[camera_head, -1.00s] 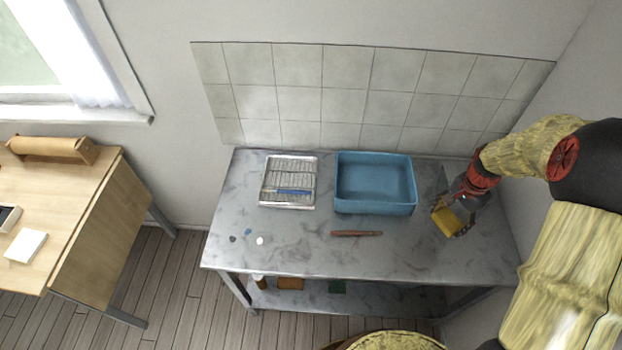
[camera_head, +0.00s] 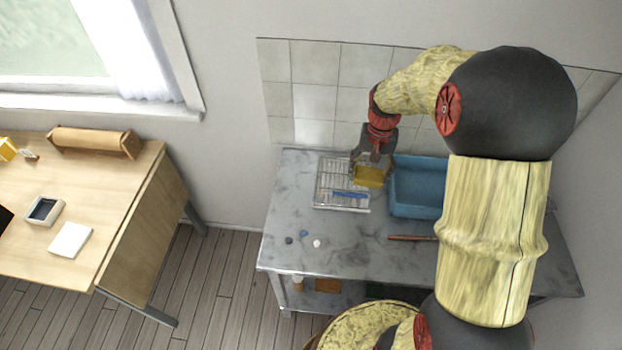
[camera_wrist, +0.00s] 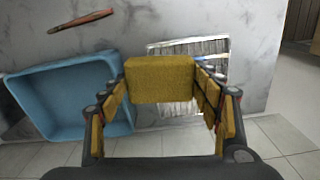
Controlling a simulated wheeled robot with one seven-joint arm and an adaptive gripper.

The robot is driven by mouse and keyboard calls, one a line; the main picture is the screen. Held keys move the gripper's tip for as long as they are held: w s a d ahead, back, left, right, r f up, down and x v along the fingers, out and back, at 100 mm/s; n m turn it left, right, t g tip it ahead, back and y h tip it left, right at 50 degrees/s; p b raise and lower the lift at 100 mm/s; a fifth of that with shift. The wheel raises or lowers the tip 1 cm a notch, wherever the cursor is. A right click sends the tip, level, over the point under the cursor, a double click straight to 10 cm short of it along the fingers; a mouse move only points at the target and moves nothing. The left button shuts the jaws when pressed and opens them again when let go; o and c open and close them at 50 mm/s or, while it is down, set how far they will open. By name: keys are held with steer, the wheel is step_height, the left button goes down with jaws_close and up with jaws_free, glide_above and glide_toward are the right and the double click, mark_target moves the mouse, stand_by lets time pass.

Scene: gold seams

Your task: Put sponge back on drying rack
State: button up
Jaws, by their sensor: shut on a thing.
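The yellow sponge (camera_head: 369,177) is held in my gripper (camera_head: 369,165), which is shut on it. In the wrist view the sponge (camera_wrist: 160,80) sits between the two finger pads of my gripper (camera_wrist: 162,90). The drying rack (camera_head: 330,185) is a pale wire tray on the grey table, left of the blue basin. In the head view the sponge overlaps the rack's right side. In the wrist view it hides part of the rack (camera_wrist: 190,48). I cannot tell whether sponge and rack touch. A blue brush-like tool (camera_head: 350,194) lies on the rack.
The blue basin (camera_head: 417,205) stands close right of the rack. A brown stick-like tool (camera_head: 411,238) lies in front of it. Several small pebbles (camera_head: 317,243) lie at the table's front left. A tiled wall (camera_head: 315,100) rises behind. A wooden desk (camera_head: 120,205) stands left.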

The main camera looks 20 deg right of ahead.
steer(key=shift+a+n, duration=0.4)
steer(key=shift+a, duration=0.2)
steer(key=shift+w+d+f+n, duration=0.1)
steer(key=shift+d+f+n, duration=0.05)
steer(key=shift+n, duration=0.15)
steer(key=w+f+b, duration=0.1)
steer(key=w+f, duration=0.3)
steer(key=w, duration=0.4)
steer(key=b, duration=0.2)
glide_above(343, 174)
steer(key=f, duration=0.5)
steer(key=shift+s+d, duration=0.1)
steer(key=shift+s, duration=0.2)
steer(key=shift+w+f, duration=0.3)
steer(key=shift+f, duration=1.6)
